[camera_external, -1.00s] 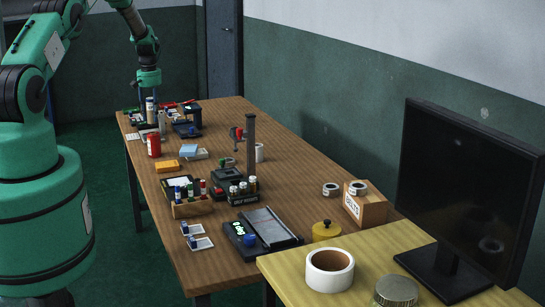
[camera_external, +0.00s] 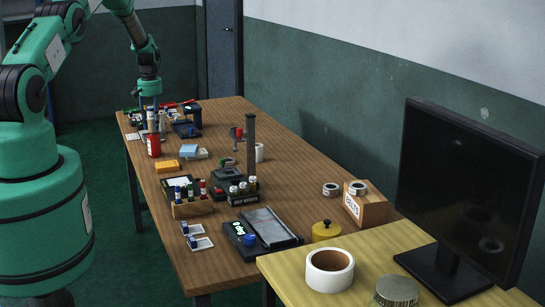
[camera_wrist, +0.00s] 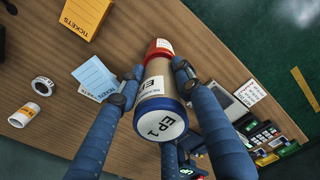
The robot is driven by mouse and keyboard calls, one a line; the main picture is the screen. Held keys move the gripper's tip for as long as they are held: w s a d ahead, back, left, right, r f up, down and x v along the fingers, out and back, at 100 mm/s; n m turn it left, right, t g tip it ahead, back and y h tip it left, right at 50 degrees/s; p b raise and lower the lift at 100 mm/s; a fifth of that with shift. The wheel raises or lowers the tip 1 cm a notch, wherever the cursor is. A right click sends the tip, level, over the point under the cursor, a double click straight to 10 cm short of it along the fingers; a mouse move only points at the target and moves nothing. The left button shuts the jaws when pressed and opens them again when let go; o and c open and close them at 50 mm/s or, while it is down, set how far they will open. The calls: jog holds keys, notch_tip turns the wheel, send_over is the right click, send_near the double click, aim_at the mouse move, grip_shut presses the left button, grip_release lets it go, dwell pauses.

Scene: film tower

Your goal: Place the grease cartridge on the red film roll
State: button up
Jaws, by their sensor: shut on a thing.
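The grease cartridge (camera_wrist: 152,92) is a pale cylinder with a blue rim and "EP 1" on its near end. My gripper (camera_wrist: 156,72) is shut on it, one blue finger on each side. In the external view my gripper (camera_external: 151,112) points down at the far end of the table, with the cartridge (camera_external: 151,124) upright below it. The red film roll (camera_external: 154,147) stands on the table just in front of the cartridge in that view. In the wrist view the roll (camera_wrist: 160,46) shows past the cartridge's far end. I cannot tell whether they touch.
Blue ticket cards (camera_wrist: 95,78) and an orange ticket box (camera_wrist: 84,16) lie on one side in the wrist view. Small devices and boxes (camera_wrist: 262,135) crowd the other side. A stand with a dark post (camera_external: 251,150) rises mid-table. Bare wood lies between.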

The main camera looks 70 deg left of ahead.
aim_at(151, 107)
jog(key=shift+f, duration=0.25)
jog(key=o, duration=1.2)
jog(key=shift+r, duration=0.15)
jog(key=shift+r, duration=0.4)
notch_tip(151, 107, up, 12)
jog(key=shift+f, duration=0.15)
dwell(0.3)
